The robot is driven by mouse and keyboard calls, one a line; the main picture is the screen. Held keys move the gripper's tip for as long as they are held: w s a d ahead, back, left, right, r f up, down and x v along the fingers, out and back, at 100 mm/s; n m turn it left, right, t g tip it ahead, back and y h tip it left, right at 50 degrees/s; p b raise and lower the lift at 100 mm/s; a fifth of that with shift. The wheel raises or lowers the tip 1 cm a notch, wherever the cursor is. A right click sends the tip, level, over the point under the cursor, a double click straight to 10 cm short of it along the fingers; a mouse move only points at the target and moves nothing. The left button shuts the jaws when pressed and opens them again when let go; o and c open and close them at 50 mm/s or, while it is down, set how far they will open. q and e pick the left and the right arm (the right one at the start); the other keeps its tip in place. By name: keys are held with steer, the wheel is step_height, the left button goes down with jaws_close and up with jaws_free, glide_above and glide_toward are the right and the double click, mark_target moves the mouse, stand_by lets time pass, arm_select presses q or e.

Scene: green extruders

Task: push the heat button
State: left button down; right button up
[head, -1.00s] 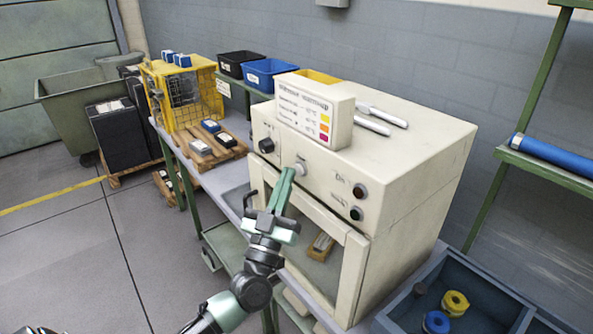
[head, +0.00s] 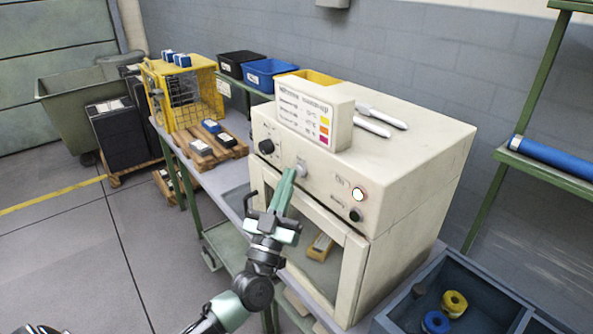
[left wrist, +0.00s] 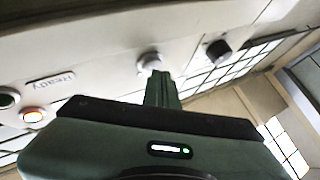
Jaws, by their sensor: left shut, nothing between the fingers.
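The cream oven (head: 420,165) stands on the bench. On its front panel is a pale round button (head: 301,167), probably the heat button; no label for it is readable. It also shows in the left wrist view (left wrist: 150,61). My left gripper (head: 290,171) is shut and empty. Its fingertips are at the button and appear to touch it, partly covering it; they also show in the left wrist view (left wrist: 161,75). The upper indicator lamp (head: 359,194) is lit, and glows in the left wrist view (left wrist: 33,116). My right gripper is not in view.
A black knob (head: 266,146) is left of the button. A dark lower lamp (head: 355,214) is below the lit one. The oven door handle (head: 250,200) sticks out beside my gripper. A blue-grey bin (head: 470,275) is at lower right.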

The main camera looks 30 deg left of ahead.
arm_select(q)
steer(key=shift+s, duration=0.2)
steer(key=s, duration=0.1)
steer(key=s+a+p, duration=0.1)
steer(key=s, duration=0.1)
steer(key=s+a, duration=0.1)
steer(key=s, duration=0.1)
steer(key=shift+s+a, duration=0.2)
stand_by(1.6)
